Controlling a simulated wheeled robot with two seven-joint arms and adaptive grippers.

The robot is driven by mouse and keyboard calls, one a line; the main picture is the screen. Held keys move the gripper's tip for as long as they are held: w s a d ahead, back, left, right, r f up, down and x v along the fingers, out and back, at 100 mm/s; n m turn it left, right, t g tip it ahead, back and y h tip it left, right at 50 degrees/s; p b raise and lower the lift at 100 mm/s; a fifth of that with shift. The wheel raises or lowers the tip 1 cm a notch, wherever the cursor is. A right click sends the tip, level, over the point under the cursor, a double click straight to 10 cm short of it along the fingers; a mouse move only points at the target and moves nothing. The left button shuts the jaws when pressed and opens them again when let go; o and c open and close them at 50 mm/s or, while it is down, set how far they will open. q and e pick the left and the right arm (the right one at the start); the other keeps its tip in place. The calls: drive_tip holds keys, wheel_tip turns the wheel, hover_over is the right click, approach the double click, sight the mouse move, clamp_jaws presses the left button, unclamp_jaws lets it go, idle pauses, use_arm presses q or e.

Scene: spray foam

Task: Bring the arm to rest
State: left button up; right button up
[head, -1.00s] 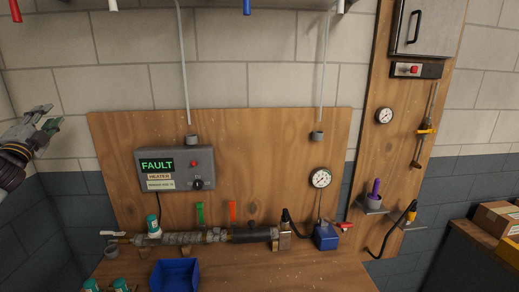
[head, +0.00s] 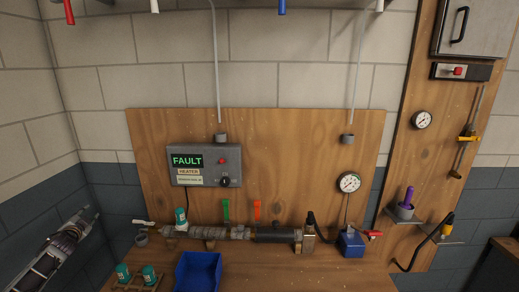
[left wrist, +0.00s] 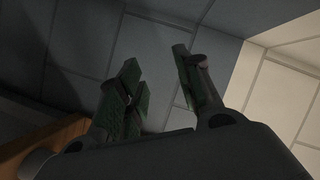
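My left arm comes in at the lower left of the head view. Its gripper (head: 88,214) is beside the left end of the bench, in front of the blue-grey lower wall, and touches nothing that I can see. In the left wrist view the two dark green fingers (left wrist: 158,78) stand apart with nothing between them. Behind them are wall blocks. My right gripper is in neither view.
The wooden bench (head: 330,280) carries a pipe assembly (head: 275,235), a blue bin (head: 199,271) and teal-capped cans (head: 149,273). A heater box (head: 204,166) reading FAULT hangs on the backboard. A wooden edge (left wrist: 45,143) lies lower left in the wrist view.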

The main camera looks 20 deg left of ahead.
use_arm(q)
drive_tip(key=s+d+f+n+g+h, duration=0.1)
drive_tip(key=s+d+f+g, duration=0.15)
drive_tip(key=s+f, duration=0.7)
drive_tip(key=s+d+f+g+h, duration=0.15)
drive_tip(key=d+f, duration=0.25)
drive_tip(key=f, duration=1.2)
drive_tip(key=s+d+f+n+g, duration=0.1)
drive_tip(key=s+d+f+g, duration=0.15)
drive_tip(key=s+f, duration=0.7)
drive_tip(key=s+d+f+g+h, duration=0.1)
drive_tip(key=s+d+f, duration=0.4)
drive_tip(key=d+f, duration=0.4)
drive_tip(key=s+d+f+g+h, duration=0.2)
drive_tip(key=s+d+f, duration=0.45)
drive_tip(key=f, duration=0.55)
drive_tip(key=s+d+f+h, duration=0.1)
drive_tip(key=s+d+f, duration=0.2)
drive_tip(key=d, duration=0.9)
drive_tip(key=s+d+f+g+h, duration=0.1)
drive_tip(key=s+d+f, duration=0.3)
drive_tip(key=d, duration=0.9)
drive_tip(key=s+d+f+g+h, duration=0.1)
drive_tip(key=s+d+f+h, duration=0.1)
drive_tip(key=s+d, duration=0.5)
drive_tip(key=d+f, duration=0.1)
drive_tip(key=d, duration=0.4)
drive_tip(key=shift+s+d+f, duration=0.25)
drive_tip(key=shift+s+f, duration=0.05)
drive_tip(key=shift+s, duration=0.05)
